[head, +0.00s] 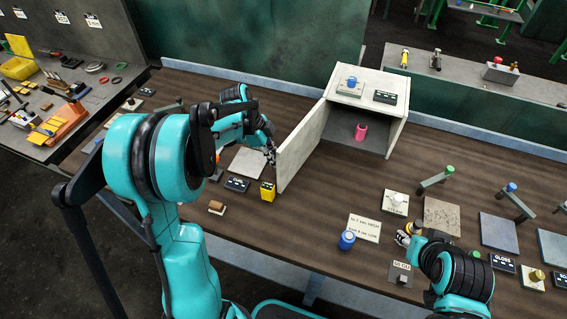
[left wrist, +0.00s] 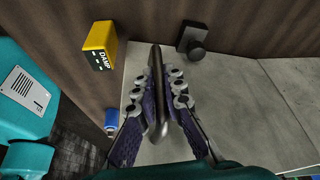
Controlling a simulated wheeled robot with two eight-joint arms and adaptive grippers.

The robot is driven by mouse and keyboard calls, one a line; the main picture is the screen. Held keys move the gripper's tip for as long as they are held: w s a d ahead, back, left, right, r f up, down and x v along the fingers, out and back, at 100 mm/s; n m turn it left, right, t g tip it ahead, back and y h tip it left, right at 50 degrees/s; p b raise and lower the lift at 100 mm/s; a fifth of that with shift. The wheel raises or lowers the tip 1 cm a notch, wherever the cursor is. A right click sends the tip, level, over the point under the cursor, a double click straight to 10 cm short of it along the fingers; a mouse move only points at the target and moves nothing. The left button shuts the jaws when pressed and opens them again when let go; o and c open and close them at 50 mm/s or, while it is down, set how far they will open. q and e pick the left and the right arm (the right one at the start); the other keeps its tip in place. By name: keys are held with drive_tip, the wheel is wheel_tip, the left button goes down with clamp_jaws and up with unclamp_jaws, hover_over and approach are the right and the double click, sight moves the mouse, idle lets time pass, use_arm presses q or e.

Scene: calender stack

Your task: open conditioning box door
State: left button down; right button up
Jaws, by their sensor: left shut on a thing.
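The conditioning box (head: 398,140) is a pale box at the back middle of the table. Its door (head: 303,150) stands swung out to the left and the box front is open. A pink cup-like thing (head: 360,131) shows inside. My left gripper (head: 271,154) is at the door's outer edge. In the left wrist view my left gripper (left wrist: 157,105) is shut on a dark, upright bar-like handle (left wrist: 156,75), with a pale panel behind it. My right gripper (head: 403,237) is low over the table at the front right, away from the box; its fingers are too small to read.
A yellow block marked DAMP (left wrist: 100,46) stands close to the door; the head view shows it too (head: 268,191). A blue jar (head: 347,240), a printed card (head: 364,228) and several plates with posts lie in front and right. A blue-topped thing (head: 351,82) sits on the box.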

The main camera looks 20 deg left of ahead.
use_arm(q)
drive_tip(key=shift+w+a+f, duration=0.1)
drive_tip(key=shift+w+a, duration=0.05)
drive_tip(key=shift+a, duration=0.55)
drive_tip(key=c, duration=1.6)
unclamp_jaws()
drive_tip(key=shift+a, duration=0.1)
drive_tip(key=shift+r, duration=0.2)
drive_tip(key=v, duration=1.1)
drive_tip(key=shift+r, duration=0.35)
drive_tip(key=shift+a, duration=0.1)
